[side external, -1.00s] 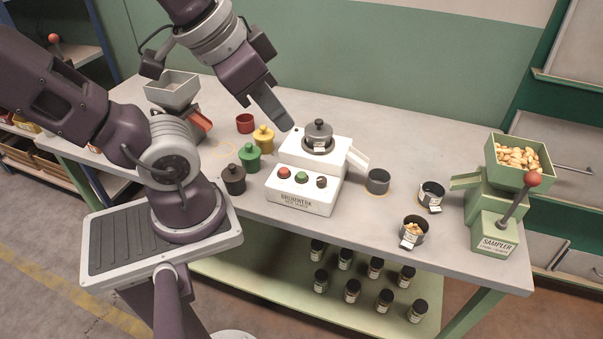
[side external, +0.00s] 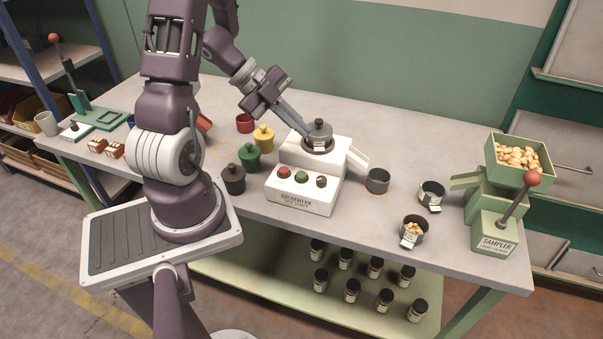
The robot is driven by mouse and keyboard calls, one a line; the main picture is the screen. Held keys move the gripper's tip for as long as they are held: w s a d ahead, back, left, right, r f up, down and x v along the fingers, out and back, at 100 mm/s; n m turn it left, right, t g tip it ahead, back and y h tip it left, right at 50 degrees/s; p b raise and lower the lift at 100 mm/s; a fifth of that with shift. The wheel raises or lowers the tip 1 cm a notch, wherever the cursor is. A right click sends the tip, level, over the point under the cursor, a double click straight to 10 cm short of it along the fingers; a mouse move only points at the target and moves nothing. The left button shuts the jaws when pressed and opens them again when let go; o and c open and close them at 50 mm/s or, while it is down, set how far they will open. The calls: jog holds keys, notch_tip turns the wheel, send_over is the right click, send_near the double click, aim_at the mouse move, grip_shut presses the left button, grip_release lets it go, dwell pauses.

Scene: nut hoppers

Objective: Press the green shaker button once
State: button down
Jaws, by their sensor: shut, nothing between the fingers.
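The white shaker machine (side external: 300,201) stands near the middle of the table. Its front panel holds a red button (side external: 284,172), the green button (side external: 302,177) and a dark knob (side external: 321,181). A grey lidded pot (side external: 319,134) sits on top of the machine. My gripper (side external: 305,134) is shut and empty. Its fingers slant down to the right, with the tips close to the left side of the pot in the picture, behind and above the green button. Whether the tips touch the pot or the machine top I cannot tell. The green button is in clear view.
Yellow (side external: 263,138), green (side external: 249,156) and dark (side external: 233,178) lidded jars and a red cup (side external: 245,123) stand left of the machine. Right are a grey cup (side external: 377,181), two tagged cups, one with nuts (side external: 411,229), and the green sampler (side external: 495,215).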

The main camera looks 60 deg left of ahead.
aim_at(297, 173)
jog(key=shift+s+d+f+h, duration=0.1)
jog(key=shift+s+d+h, duration=0.15)
jog(key=shift+s+h, duration=0.15)
jog(key=shift+f, duration=4.4)
jog(key=shift+f, duration=0.4)
jog(key=shift+f, duration=0.5)
jog(key=shift+r, duration=0.95)
